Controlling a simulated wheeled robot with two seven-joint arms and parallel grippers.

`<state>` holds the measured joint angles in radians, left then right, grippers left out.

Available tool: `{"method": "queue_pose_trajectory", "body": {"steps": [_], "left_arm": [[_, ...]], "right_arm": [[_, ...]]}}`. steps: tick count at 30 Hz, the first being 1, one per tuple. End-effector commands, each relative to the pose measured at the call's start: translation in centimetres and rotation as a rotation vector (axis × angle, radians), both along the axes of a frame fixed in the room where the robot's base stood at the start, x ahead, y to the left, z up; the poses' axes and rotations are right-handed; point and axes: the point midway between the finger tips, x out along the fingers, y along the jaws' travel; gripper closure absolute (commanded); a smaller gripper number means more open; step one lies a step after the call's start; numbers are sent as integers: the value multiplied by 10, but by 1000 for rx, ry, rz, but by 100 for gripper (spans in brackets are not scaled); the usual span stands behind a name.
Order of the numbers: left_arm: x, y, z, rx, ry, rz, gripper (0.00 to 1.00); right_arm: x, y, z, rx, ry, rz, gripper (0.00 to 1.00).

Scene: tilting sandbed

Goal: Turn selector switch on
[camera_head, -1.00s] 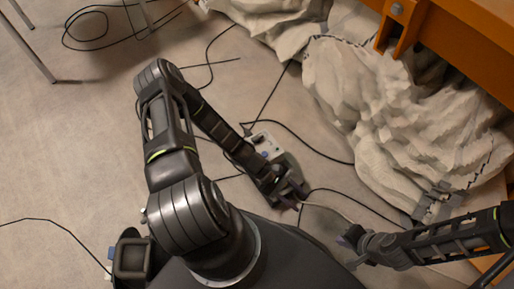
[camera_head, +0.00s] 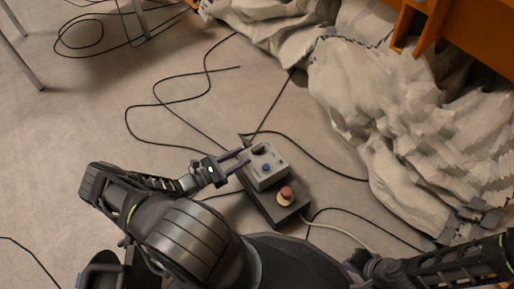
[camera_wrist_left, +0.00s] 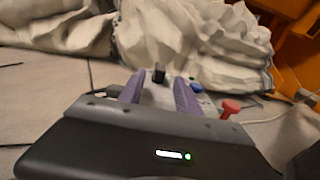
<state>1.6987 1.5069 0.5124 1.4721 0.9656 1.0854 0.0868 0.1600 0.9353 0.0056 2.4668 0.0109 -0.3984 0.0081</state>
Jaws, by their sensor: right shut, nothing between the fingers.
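The control box (camera_head: 263,180) lies on the floor near the picture's middle, with a grey top and a dark lower part. Its black selector switch (camera_head: 259,149) is at the far end. It also shows in the left wrist view (camera_wrist_left: 159,73), between and beyond the purple fingers. My left gripper (camera_head: 241,160) is open, beside the box's left edge, with its fingers pointing toward the switch. Contact with the switch cannot be told. My right gripper (camera_head: 356,262) is shut and empty, at the lower right, away from the box.
A blue button (camera_head: 266,168) and a red mushroom button (camera_head: 286,193) sit on the box near the switch. Black cables (camera_head: 165,105) run over the floor. A crumpled pale cover (camera_head: 385,120) and an orange frame (camera_head: 470,40) stand at right. Floor at left is mostly clear.

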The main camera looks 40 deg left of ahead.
Motion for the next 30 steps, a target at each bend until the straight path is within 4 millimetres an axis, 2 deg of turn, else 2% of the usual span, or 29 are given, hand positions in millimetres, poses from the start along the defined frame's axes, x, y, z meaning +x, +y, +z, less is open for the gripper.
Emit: {"method": "queue_pose_trajectory", "body": {"steps": [15,26,30], "left_arm": [[63,-25,-2,0,1,-2,60],[70,-27,0,0,1,-1,60],[70,-27,0,0,1,-1,71]], "right_arm": [[3,0,-20,0,-6,-3,100],[4,0,-20,1,-7,-3,100],[3,0,-20,1,-7,-3,100]]}}
